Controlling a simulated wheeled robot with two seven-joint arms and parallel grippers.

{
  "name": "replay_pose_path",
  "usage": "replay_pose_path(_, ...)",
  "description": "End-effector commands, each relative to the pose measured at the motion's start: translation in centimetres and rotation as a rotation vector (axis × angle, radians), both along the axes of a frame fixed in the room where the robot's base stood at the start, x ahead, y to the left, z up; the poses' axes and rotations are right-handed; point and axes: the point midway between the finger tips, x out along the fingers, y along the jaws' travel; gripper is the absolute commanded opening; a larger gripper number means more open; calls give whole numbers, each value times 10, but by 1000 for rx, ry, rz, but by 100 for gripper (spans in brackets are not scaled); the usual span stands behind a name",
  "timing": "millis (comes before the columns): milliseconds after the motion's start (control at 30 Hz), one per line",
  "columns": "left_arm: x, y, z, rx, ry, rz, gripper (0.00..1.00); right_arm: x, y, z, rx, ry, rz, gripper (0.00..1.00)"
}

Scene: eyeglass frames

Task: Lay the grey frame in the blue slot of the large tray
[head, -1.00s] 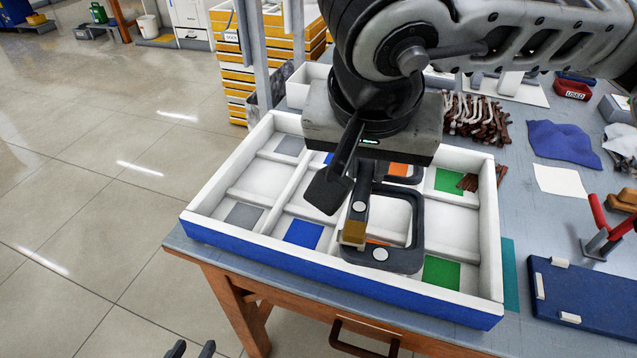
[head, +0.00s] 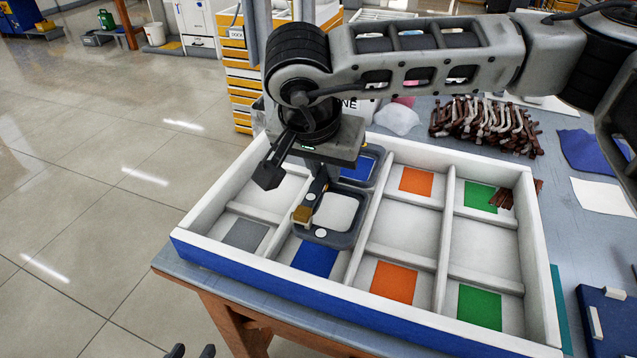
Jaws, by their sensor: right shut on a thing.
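The large tray (head: 548,305) is white inside with a blue front and has grey, orange, green and blue marked slots. The near blue square (head: 315,258) is partly covered; the far blue square (head: 354,170) shows through a lens opening. The grey frame (head: 345,238), dark with two lens openings, lies over the blue column, roughly lengthwise. Its height above the tray floor is hard to tell. My right gripper (head: 288,197) is shut on the frame at its left side.
The orange (head: 394,283) and green (head: 479,307) slots to the right look empty of frames. Brown pieces (head: 517,195) rest at the tray's far right. A pile of brown and white frames (head: 485,122) lies behind the tray. Blue cloth and white paper lie to the right.

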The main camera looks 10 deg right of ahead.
Motion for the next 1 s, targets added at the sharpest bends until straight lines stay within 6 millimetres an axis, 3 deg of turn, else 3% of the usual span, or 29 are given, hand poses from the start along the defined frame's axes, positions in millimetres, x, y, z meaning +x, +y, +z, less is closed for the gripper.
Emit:
replay_pose_path(267, 1, 0, 0, 0, -2, 1, 36, 15, 4, -18, 1, 1, 0, 0)
replay_pose_path(533, 2, 0, 2, 0, -4, 1, 36, 19, 5, -52, 0, 0, 0, 0)
replay_pose_path(833, 2, 0, 0, 0, -4, 1, 36, 19, 5, -56, 1, -1, -1, 0)
replay_pose_path(867, 2, 0, 0, 0, -5, 0, 36, 19, 5, -55, 1, -1, -1, 21)
replay_pose_path(900, 2, 0, 1, 0, -4, 0, 36, 18, 5, -55, 1, -1, -1, 32)
replay_pose_path(933, 2, 0, 1, 0, -4, 0, 36, 18, 5, -55, 1, -1, -1, 38)
replay_pose_path(1000, 2, 0, 1, 0, -4, 0, 36, 19, 5, -55, 1, -1, -1, 38)
